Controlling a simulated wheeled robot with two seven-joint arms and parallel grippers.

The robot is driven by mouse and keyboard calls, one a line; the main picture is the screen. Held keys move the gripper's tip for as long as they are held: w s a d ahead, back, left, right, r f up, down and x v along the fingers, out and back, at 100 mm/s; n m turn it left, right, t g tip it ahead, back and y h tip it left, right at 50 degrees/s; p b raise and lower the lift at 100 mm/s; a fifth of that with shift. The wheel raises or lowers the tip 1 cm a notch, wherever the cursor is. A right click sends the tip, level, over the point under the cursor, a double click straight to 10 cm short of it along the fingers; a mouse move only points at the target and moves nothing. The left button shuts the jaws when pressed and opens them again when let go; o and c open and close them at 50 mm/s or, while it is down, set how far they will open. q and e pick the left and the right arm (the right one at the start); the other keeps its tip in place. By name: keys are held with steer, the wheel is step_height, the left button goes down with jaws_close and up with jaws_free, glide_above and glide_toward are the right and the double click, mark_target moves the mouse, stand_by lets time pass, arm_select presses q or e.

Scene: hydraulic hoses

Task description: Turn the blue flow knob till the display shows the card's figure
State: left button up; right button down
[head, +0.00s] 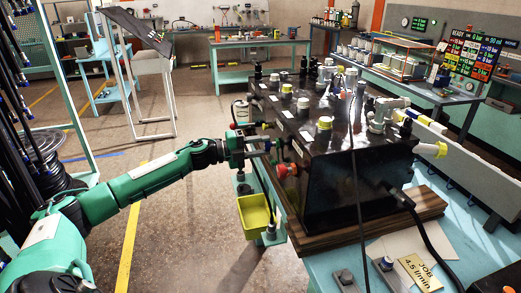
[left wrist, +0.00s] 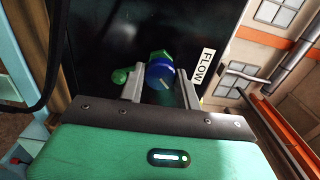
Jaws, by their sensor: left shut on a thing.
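The blue flow knob (left wrist: 159,73) sits on the dark face of the block, beside a white FLOW label (left wrist: 204,65). A pale line marks the knob's front. My left gripper (left wrist: 160,84) has a finger on each side of the knob and is shut on it. In the head view my left gripper (head: 262,148) is at the left side of the black block (head: 345,150); I cannot make out the knob there. The card (head: 420,272) reads JOB 4.5 l/min. A display board (head: 474,55) at the back right shows READY; its smaller figures are unclear. My right gripper is out of view.
A red knob (head: 287,169) and a yellow bin (head: 255,215) are close below my left gripper. A green fitting (left wrist: 120,76) is beside the left finger. Black hoses hang in front of the block, which stands on a wooden board (head: 375,225).

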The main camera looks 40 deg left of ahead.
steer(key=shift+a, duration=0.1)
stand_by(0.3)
arm_select(q)
steer(key=o, duration=1)
steer(key=shift+c, duration=0.2)
steer(key=shift+s, duration=0.1)
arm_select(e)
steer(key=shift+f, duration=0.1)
arm_select(q)
steer(key=shift+s+a+f, duration=0.15)
steer(key=shift+a, duration=0.05)
steer(key=b+v, duration=0.3)
steer(key=v, duration=1)
steer(key=shift+b, duration=0.3)
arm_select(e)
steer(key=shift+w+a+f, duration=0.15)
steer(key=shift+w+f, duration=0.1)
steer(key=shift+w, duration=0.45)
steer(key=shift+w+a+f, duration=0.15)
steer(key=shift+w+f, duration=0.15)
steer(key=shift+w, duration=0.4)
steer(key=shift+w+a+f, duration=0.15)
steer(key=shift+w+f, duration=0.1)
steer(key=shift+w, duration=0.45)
